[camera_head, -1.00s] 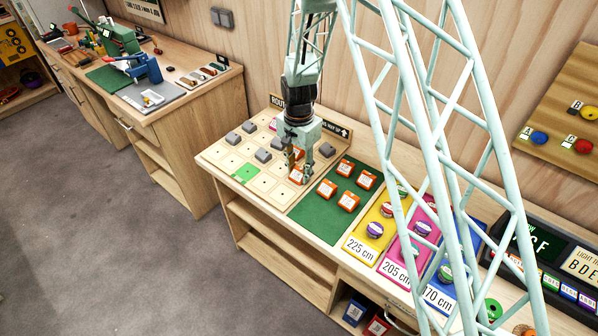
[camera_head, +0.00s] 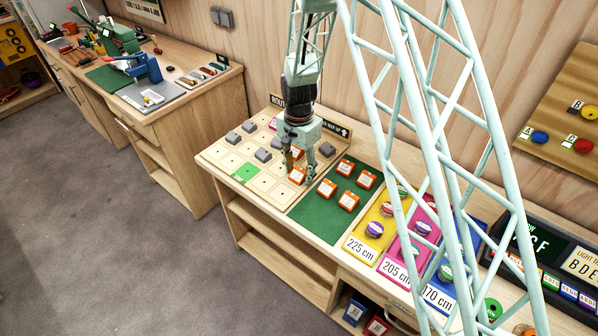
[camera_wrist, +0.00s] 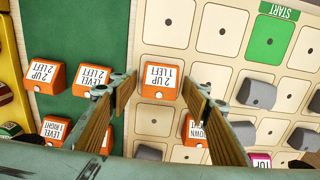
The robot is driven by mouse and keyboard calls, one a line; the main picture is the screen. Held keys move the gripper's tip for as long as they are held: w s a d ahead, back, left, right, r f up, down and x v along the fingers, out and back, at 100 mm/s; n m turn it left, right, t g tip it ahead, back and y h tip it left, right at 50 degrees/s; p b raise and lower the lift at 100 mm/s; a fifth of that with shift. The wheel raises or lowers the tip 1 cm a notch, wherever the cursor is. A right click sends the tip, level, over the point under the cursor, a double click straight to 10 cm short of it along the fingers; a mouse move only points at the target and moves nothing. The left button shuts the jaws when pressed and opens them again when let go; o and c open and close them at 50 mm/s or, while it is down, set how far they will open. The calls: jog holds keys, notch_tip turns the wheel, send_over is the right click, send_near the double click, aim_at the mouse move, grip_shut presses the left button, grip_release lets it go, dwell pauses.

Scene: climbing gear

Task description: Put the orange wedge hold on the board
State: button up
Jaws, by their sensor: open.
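An orange wedge hold (camera_head: 298,174) sits flat on a square of the pale grid board (camera_head: 262,184), beside the green mat. In the wrist view this hold (camera_wrist: 160,83), marked "2 UP 1 LEFT", lies between and just beyond my gripper's fingertips. My gripper (camera_head: 300,168) is open, with a finger on either side of the hold and gaps showing between them. A second orange hold (camera_wrist: 193,128) is on the board, partly hidden behind a finger. Several other orange holds (camera_wrist: 46,77) stand on the green mat (camera_wrist: 72,20).
Grey blocks (camera_head: 263,156) occupy several board squares. A green START square (camera_head: 245,173) and several bare squares are clear. Yellow (camera_head: 363,243) and pink (camera_head: 397,263) panels with round holds lie right of the mat.

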aim_at(299, 172)
notch_tip(299, 172, up, 12)
dwell(0.9)
jog(key=shift+r, duration=0.1)
dwell(0.7)
